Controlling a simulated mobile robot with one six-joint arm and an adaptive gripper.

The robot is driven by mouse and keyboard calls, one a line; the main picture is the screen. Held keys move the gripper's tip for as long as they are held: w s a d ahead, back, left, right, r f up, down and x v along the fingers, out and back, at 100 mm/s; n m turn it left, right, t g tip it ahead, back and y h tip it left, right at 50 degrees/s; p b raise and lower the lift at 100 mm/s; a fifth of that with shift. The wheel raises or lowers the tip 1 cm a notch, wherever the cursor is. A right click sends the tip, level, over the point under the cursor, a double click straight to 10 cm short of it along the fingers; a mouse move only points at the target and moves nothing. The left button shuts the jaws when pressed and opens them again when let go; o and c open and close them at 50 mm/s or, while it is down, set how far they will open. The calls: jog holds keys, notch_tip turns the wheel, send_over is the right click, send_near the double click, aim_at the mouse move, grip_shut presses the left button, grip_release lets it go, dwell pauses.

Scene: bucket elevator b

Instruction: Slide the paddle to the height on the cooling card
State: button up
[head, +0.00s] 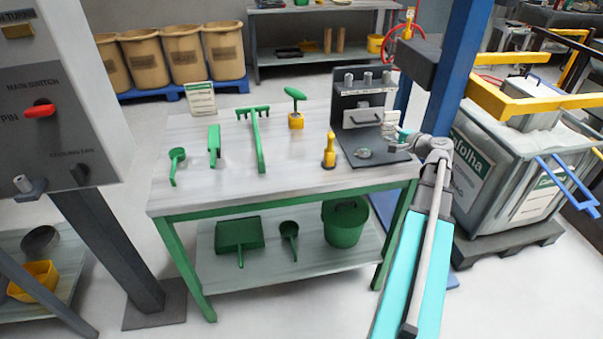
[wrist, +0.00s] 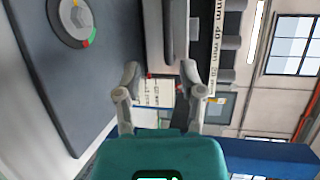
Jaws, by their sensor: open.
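My gripper (head: 393,139) is open at the right end of the table, in front of a black stand (head: 375,100). In the wrist view its two fingers (wrist: 160,75) are spread, with a small white printed card (wrist: 155,93) showing between and beyond them. I cannot tell whether they touch it. The stand carries a label strip (wrist: 216,40) with millimetre figures, "40 mm" among them, and several grey cylinders (wrist: 232,43). A round silver disc (head: 363,152) lies on its base. A card with green print (head: 201,99) stands at the table's back left, its text unreadable. I cannot single out the paddle.
A green bucket (head: 345,222) is on the lower shelf. A blue post (head: 455,60) and a large grey container (head: 500,185) stand close right. The table's front is clear.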

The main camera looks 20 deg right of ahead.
jog(key=a+v, duration=0.1)
jog(key=v, duration=0.4)
jog(key=w+a+f+n+g+y+p, duration=0.1)
jog(key=a, duration=0.3)
jog(key=w+a+f+n+g+y+p, duration=0.1)
jog(key=w+a+n+g, duration=0.1)
jog(key=a, duration=0.3)
jog(key=w+a+f+n+g+y+p, duration=0.1)
jog(key=w+a, duration=0.1)
jog(key=a, duration=0.3)
jog(key=shift+f+n+g, duration=0.1)
jog(key=shift+n+g, duration=0.2)
jog(key=shift+n, duration=0.1)
jog(key=a+f+n+g, duration=0.1)
jog(key=a, duration=0.4)
jog(key=a+f+n+g+p, duration=0.1)
jog(key=a+n+g, duration=0.1)
jog(key=a, duration=0.3)
jog(key=a+f+n+g+p, duration=0.1)
jog(key=a+n+g, duration=0.1)
jog(key=a, duration=0.2)
jog(key=shift+s+a, duration=0.15)
jog(key=shift+a, duration=0.25)
jog(key=shift+s+a+f+n+g+p, duration=0.15)
jog(key=shift+a+n+g, duration=0.1)
jog(key=shift+a, duration=0.25)
jog(key=shift+s+a+f+n+g+p, duration=0.15)
jog(key=shift+a+g, duration=0.1)
jog(key=shift+a, duration=0.2)
jog(key=shift+w+d+r, duration=0.1)
